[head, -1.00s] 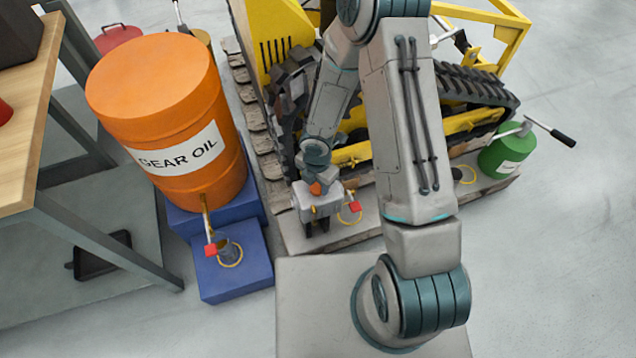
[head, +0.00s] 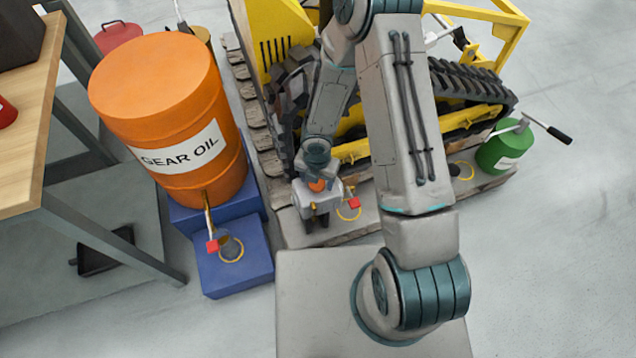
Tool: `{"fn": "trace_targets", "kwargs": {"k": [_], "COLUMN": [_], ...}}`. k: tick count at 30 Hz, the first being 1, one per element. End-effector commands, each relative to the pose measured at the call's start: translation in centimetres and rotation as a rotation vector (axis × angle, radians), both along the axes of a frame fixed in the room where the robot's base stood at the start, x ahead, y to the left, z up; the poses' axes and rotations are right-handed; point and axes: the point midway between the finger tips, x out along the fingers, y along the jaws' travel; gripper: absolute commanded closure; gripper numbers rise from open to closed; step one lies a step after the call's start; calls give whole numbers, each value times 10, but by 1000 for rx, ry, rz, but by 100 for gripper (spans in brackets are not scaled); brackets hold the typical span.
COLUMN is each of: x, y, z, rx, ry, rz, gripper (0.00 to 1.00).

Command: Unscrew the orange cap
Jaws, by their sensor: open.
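My gripper (head: 316,220) points down in front of the yellow tracked carrier (head: 385,140), over its pale front ledge. Its dark fingers are small in this view; they are apart and nothing shows between them. A small orange patch (head: 317,186) shows at the top of the pale gripper body. I cannot tell whether it is the orange cap or part of my gripper. No other orange cap can be made out; my arm and gripper hide part of the carrier and ledge.
A large orange gear oil drum (head: 175,125) stands on a blue stepped stand (head: 250,275) at left. A wooden-topped bench (head: 38,140) is farther left. A green can (head: 506,150) stands at right. A red-handled tap (head: 353,203) is close beside my gripper. Open floor lies right.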

Motion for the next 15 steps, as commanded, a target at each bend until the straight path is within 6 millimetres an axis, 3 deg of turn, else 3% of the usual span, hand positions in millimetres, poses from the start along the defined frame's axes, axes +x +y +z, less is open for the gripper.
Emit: {"fn": "trace_targets", "kwargs": {"k": [9,15], "x": [0,0], "y": [0,0], "z": [-4,-1], "rx": [1,0], "ry": [-3,0], "rz": [-617,-774], "gripper": [38,38]}}
